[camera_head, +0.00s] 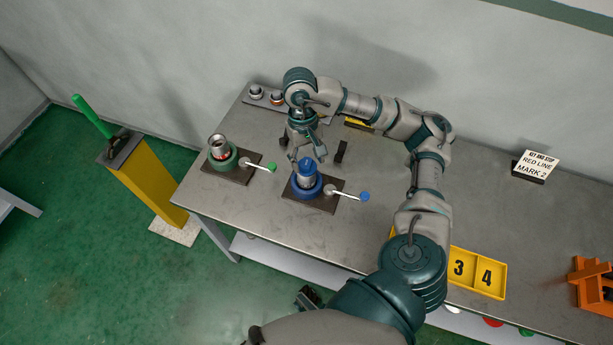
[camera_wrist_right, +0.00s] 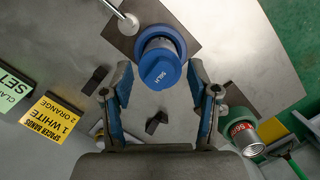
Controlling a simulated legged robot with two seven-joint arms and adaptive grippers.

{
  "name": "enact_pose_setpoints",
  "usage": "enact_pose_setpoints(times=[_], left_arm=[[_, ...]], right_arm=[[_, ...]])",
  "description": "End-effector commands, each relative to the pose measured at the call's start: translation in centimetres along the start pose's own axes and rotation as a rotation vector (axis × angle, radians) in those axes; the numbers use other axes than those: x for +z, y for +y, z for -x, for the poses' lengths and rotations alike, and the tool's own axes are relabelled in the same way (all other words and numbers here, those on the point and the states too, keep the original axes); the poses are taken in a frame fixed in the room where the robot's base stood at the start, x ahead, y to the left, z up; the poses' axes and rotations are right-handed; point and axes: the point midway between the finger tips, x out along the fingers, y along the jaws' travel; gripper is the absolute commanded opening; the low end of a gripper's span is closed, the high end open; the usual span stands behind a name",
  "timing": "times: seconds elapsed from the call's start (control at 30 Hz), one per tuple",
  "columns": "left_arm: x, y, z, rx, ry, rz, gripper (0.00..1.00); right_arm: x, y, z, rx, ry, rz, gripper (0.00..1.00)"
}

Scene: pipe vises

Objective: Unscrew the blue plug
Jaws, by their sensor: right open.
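The blue plug (camera_head: 307,164) sits on top of a metal pipe held upright in the blue vise (camera_head: 301,190) in the head view. No contact is visible. I cannot make out my left gripper.
The green vise (camera_head: 222,163) with an uncapped metal pipe stands to the left. The blue vise's lever ends in a blue knob (camera_head: 365,196). A small black block (camera_head: 341,151) stands to the right. A yellow tray (camera_head: 489,273) and sign (camera_head: 537,164) are farther right.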

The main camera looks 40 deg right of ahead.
Motion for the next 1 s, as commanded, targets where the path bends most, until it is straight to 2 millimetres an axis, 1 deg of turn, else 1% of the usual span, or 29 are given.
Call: enact_pose_setpoints(times=[0.03, 0.2, 0.5, 0.77, 0.97, 1.0], left_arm=[[0.3, 0.1, -0.6, 0.001, -0.005, 0.000, 0.40], [1.0, 0.2, -1.5, 0.003, -0.015, 0.000, 0.40], [0.9, 0.1, -1.4, 0.002, -0.013, 0.000, 0.40], [0.8, 0.1, -1.2, 0.002, -0.011, 0.000, 0.40], [0.8, 0.1, -1.2, 0.002, -0.011, 0.000, 0.40], [0.8, 0.1, -1.2, 0.002, -0.011, 0.000, 0.40]], right_arm=[[-0.1, 0.0, -0.7, 0.001, -0.003, -0.001, 0.60], [-0.4, 0.0, -1.9, 0.001, -0.004, -0.001, 0.60], [-0.3, 0.0, -1.6, 0.000, 0.000, -0.002, 0.60], [-1.1, 0.0, -1.4, 0.000, 0.001, -0.002, 0.60], [-1.1, 0.1, -1.4, 0.000, 0.000, -0.001, 0.60], [-1.1, 0.1, -1.4, 0.000, 0.000, -0.001, 0.52]])
